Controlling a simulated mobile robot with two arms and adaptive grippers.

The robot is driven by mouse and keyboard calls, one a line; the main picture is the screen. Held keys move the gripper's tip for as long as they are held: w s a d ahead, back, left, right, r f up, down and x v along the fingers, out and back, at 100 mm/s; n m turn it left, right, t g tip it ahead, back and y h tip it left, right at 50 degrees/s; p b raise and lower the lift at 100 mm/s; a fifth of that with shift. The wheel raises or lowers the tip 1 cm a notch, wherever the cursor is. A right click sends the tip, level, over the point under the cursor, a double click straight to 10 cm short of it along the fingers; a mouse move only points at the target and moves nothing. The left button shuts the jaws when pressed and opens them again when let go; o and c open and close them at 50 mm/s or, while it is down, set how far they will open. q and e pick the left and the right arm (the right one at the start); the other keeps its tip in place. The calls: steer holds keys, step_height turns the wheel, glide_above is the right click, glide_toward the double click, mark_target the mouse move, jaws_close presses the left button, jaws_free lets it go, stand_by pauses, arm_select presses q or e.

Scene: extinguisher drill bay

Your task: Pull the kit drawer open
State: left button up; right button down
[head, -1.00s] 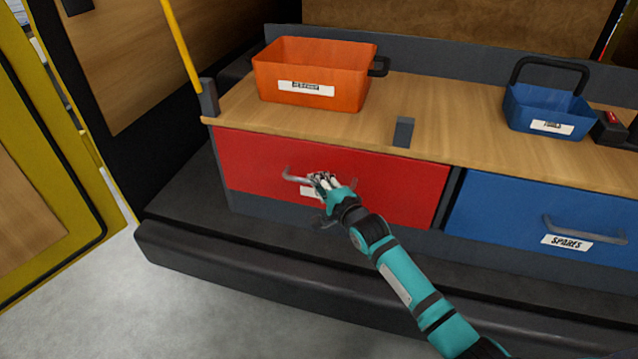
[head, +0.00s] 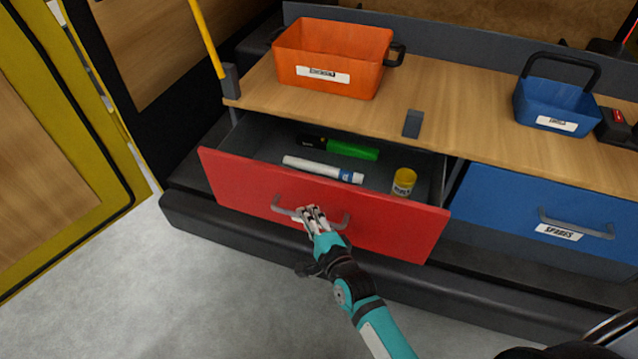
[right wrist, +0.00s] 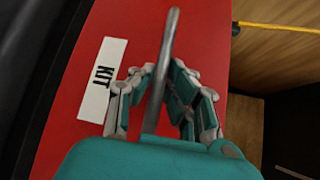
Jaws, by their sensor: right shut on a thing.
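The red kit drawer (head: 235,189) is pulled out under the wooden bench top, and its inside shows in the head view. In the right wrist view its front (right wrist: 85,140) carries a white KIT label (right wrist: 104,80). My right gripper (head: 313,217) is shut on the drawer's grey bar handle (head: 285,207). The handle (right wrist: 163,70) runs between the fingers in the right wrist view. In the drawer lie a white tube with a blue end (head: 315,168), a green and black item (head: 350,149) and a yellow-capped jar (head: 403,182). My left gripper is not in view.
An orange bin (head: 335,60) and a blue handled basket (head: 555,104) stand on the bench top (head: 455,95). A closed blue SPARES drawer (head: 510,205) is to the right. A dark step (head: 190,222) runs below; grey floor (head: 120,290) is clear at front left.

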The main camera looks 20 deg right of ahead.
steer(key=s+a+p, duration=0.2)
steer(key=s+a, duration=0.3)
steer(key=s, duration=0.3)
steer(key=shift+s+a+f, duration=0.3)
steer(key=shift+s+a, duration=0.05)
steer(key=shift+s, duration=0.05)
steer(key=c, duration=1.4)
jaws_free()
steer(key=shift+w, duration=0.1)
steer(key=shift+o, duration=0.3)
steer(key=shift+r, duration=0.15)
steer(key=v, duration=1.2)
